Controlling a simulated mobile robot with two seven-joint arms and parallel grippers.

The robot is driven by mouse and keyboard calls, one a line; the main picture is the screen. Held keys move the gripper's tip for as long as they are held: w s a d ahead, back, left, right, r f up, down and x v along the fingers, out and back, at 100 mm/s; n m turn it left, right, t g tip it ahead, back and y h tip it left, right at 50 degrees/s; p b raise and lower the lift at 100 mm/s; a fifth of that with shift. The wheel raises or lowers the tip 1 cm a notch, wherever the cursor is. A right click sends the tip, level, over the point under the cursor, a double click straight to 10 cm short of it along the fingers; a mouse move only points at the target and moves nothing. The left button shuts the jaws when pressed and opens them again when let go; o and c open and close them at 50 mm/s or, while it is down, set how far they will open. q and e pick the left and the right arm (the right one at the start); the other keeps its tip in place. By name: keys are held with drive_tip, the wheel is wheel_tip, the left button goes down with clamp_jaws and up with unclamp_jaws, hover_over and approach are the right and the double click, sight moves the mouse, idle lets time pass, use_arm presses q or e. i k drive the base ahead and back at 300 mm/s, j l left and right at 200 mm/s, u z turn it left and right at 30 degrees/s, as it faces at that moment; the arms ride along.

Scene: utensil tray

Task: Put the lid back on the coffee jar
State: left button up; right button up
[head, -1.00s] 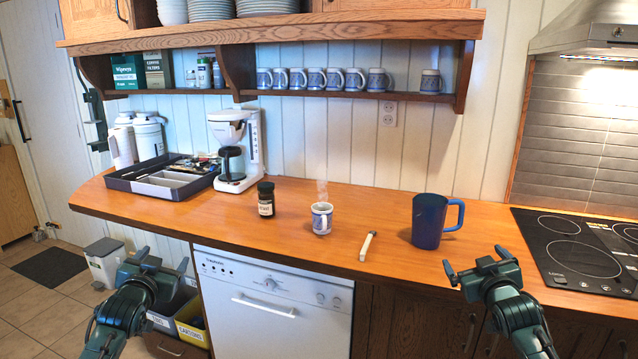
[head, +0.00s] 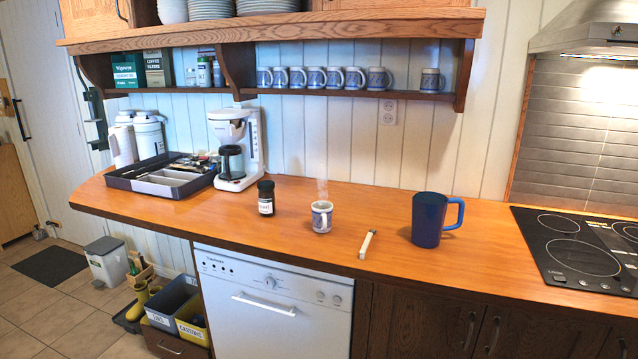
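The coffee jar (head: 266,198) stands upright on the wooden counter, a small dark jar with a white label. Its top is dark and cap-shaped, so a lid seems to be on it, but it is too small to be sure. I see no separate lid lying on the counter. Neither of my grippers is in view, and nothing touches the jar.
A steaming mug (head: 322,216) stands right of the jar, then a small white-handled utensil (head: 368,244) and a big blue jug (head: 428,220). A coffee maker (head: 237,150) and utensil tray (head: 118,181) are at left, a hob (head: 580,255) at right. The counter front is clear.

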sight(266, 199)
drive_tip(key=i+j+z, duration=0.1)
drive_tip(key=j, duration=0.3)
drive_tip(key=i+j+z, duration=0.1)
drive_tip(key=j, duration=0.35)
drive_tip(key=i+j+z, duration=0.15)
drive_tip(key=j, duration=0.3)
drive_tip(key=i+j+z, duration=0.1)
drive_tip(key=i+j, duration=0.15)
drive_tip(key=j, duration=0.25)
drive_tip(key=i+j+z, duration=0.1)
drive_tip(key=j, duration=0.35)
drive_tip(key=j+z, duration=0.1)
drive_tip(key=j, duration=0.35)
drive_tip(key=i, duration=0.05)
